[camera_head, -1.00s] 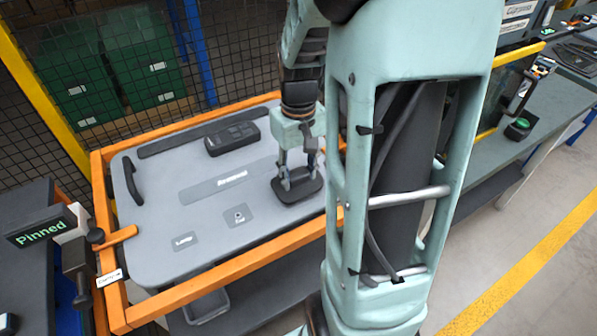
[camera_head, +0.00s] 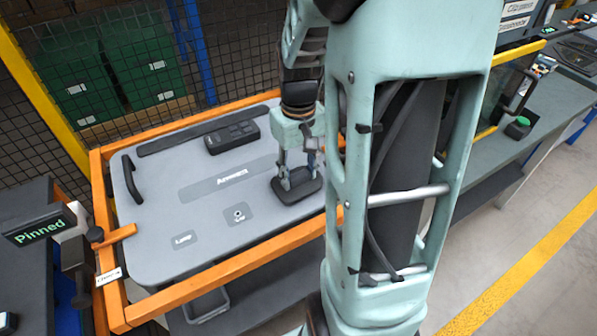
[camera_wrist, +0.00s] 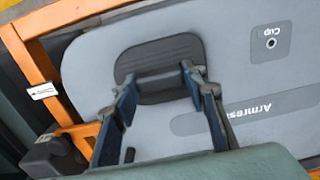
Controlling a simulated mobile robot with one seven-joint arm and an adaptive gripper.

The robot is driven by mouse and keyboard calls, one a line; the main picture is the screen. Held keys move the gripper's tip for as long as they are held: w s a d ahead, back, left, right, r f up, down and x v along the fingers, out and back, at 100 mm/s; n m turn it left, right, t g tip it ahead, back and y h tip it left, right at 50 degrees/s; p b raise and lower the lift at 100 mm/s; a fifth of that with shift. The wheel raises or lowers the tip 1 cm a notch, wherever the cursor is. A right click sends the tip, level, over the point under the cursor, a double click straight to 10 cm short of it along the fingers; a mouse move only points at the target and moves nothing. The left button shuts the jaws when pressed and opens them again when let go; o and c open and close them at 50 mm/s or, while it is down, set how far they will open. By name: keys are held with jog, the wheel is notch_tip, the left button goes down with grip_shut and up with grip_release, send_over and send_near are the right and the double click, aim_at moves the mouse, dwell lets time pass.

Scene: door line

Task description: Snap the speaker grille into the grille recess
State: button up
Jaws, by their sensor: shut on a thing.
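The speaker grille (camera_head: 297,194) is a dark, rounded, ridged plate near the right end of the grey door panel (camera_head: 165,225). It also shows in the wrist view (camera_wrist: 160,53). My gripper (camera_head: 299,180) points down over it, with its two fingers (camera_wrist: 160,78) shut on a raised part at the middle of the grille. The grille lies flat at, or very close to, the panel surface. The grille recess is not visible; the grille and my arm cover that area. I cannot tell whether the grille is seated.
An orange frame (camera_head: 235,268) surrounds the panel. A black switch block (camera_head: 232,137) lies at its back, and a black handle (camera_head: 131,178) at its left. Armrest, cup and lamp label areas are bare. A "Pinned" sign (camera_head: 40,230) stands left. Mesh fencing (camera_head: 240,45) is behind.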

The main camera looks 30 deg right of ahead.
jog(key=shift+f+b, duration=0.3)
jog(key=shift+f, duration=0.2)
dwell(0.4)
jog(key=o, duration=1.4)
jog(key=shift+c, duration=0.2)
jog(key=shift+r, duration=0.1)
notch_tip(320, 180, up, 12)
